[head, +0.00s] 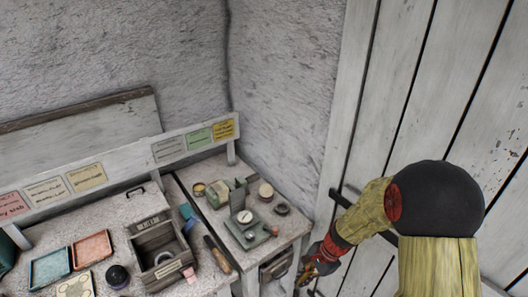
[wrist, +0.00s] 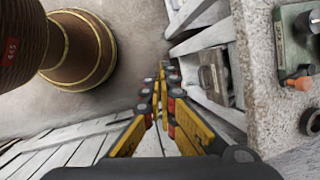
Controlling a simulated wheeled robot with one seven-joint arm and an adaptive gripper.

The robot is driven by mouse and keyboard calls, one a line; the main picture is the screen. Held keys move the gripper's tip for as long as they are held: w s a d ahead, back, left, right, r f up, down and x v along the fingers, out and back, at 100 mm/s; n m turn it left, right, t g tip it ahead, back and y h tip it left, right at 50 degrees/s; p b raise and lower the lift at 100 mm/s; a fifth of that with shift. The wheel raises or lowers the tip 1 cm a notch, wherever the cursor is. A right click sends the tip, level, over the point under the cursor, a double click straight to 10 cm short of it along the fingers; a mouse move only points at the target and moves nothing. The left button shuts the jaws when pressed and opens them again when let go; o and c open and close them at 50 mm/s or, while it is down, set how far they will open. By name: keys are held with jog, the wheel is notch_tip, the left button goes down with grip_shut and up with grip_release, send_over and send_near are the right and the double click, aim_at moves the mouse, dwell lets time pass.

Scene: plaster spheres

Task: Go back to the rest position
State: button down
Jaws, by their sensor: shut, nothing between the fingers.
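My gripper (head: 307,273) is at the end of my arm, low in front of the right end of the workbench, close to the plank door. In the wrist view my gripper (wrist: 162,72) shows its yellow and black fingers together at the tips, with nothing between them. It hangs apart from the bench, over the floor. No plaster sphere can be made out for certain.
The workbench (head: 202,268) carries trays, an open wooden box (head: 160,247) and a green device (head: 245,226). A drawer front (head: 276,265) is near my gripper. A plank door (head: 372,95) stands at right. A brown ribbed vessel (wrist: 82,50) stands on the floor.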

jog(key=s+d+r+n+t+h, duration=0.1)
jog(key=s+r+n, duration=0.3)
jog(key=r, duration=0.6)
jog(key=s+d+r+n+t+h+b, duration=0.1)
jog(key=s+r+n, duration=0.3)
jog(key=s+r, duration=0.5)
jog(key=s+d+r+n+t+h, duration=0.2)
jog(key=s+r, duration=0.4)
jog(key=r, duration=0.5)
jog(key=d+n+t, duration=0.1)
jog(key=n, duration=0.1)
jog(key=shift+s+d+r+n+t+b, duration=0.15)
jog(key=shift+d+r+n+t+b, duration=0.15)
jog(key=shift+d+r+n+b, duration=0.1)
